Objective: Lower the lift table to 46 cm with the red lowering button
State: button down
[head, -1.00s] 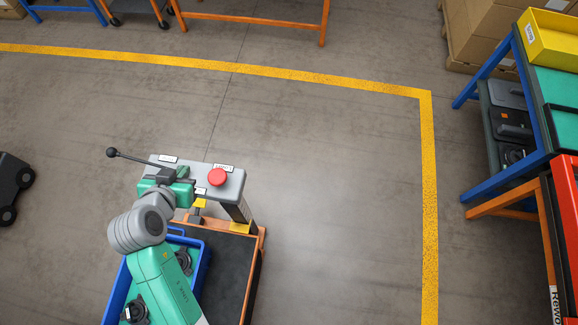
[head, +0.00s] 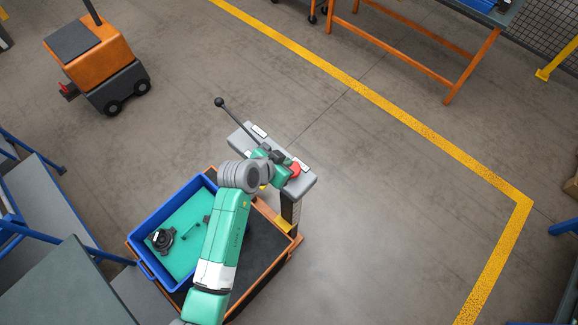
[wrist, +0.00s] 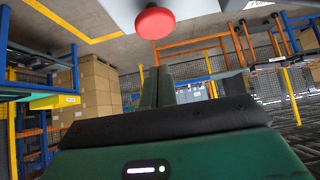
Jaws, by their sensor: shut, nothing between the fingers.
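The red lowering button (head: 295,169) sits on the right part of the grey control head (head: 301,187) of the lift table. In the wrist view the button (wrist: 155,22) is a red mushroom cap at the top centre. My gripper (head: 284,163) is over the control head, close to the button and partly hiding it; I cannot tell if they touch. In the wrist view my fingers (wrist: 158,86) are together and empty, below the button in the picture. The lift table's black platform (head: 262,250) has an orange frame. Its height cannot be read.
A black-knobbed lever (head: 235,118) rises from the control head. A blue crate (head: 150,221) with a dark part (head: 160,239) stands on the platform. An orange cart (head: 95,60) is at upper left, and a workbench (head: 60,290) at lower left. Floor to the right is clear.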

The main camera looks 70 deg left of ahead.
aim_at(295, 166)
jog(key=f, duration=0.1)
jog(key=w+f, duration=0.1)
jog(key=f, duration=0.3)
jog(key=shift+w+a+f, duration=0.15)
jog(key=shift+w+a, duration=0.05)
jog(key=shift+a, duration=0.2)
jog(key=shift+f, duration=0.15)
notch_tip(295, 166, down, 2)
jog(key=shift+f+b, duration=0.2)
jog(key=shift+b, duration=0.9)
jog(key=shift+r, duration=0.1)
jog(key=shift+d, duration=0.1)
notch_tip(295, 166, up, 4)
jog(key=p, duration=0.4)
jog(key=shift+r, duration=0.2)
jog(key=v, duration=1)
jog(key=shift+b, duration=0.3)
jog(key=shift+w+r, duration=0.1)
jog(key=shift+w, duration=0.05)
